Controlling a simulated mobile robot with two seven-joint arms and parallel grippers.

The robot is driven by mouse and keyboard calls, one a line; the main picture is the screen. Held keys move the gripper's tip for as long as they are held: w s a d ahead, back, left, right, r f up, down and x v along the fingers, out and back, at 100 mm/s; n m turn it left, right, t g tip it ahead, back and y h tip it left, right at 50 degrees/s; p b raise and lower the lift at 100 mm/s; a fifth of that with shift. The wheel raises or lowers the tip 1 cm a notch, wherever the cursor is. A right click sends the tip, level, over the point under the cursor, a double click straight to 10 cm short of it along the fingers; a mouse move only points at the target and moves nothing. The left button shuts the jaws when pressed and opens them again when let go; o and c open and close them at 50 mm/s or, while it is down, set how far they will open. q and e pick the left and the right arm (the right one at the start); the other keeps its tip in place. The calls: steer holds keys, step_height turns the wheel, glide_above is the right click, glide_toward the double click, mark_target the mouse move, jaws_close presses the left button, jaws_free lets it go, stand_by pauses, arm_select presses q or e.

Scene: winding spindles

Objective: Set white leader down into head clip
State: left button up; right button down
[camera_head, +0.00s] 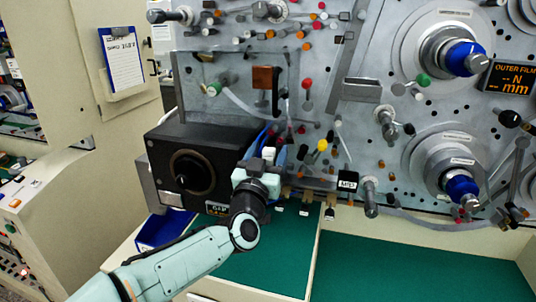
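My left gripper (268,158) reaches up from the lower left to the front of the machine panel, just right of the black box. Its fingertips are small and crowded against blue and white parts, so I cannot tell whether they hold anything. A pale curved strip (240,106), perhaps the white leader, runs from near the green knob down toward the gripper. Its lower end is lost among small parts. The head clip cannot be made out for sure; small tan fittings (287,191) sit along the panel's lower edge, right of my gripper. My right gripper is not in view.
The black box (190,168) with a round dial stands close left of my gripper. Knobs and rollers stick out of the grey panel (330,118). Two blue-hubbed spindles (465,58) are at the right. The green work surface (400,270) below is mostly clear. A blue bin (165,228) sits at left.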

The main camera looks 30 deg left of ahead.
arm_select(q)
steer(key=b+v, duration=0.2)
steer(key=v, duration=1.1)
steer(key=shift+s+b, duration=0.2)
steer(key=shift+b, duration=0.15)
steer(key=shift+f, duration=0.1)
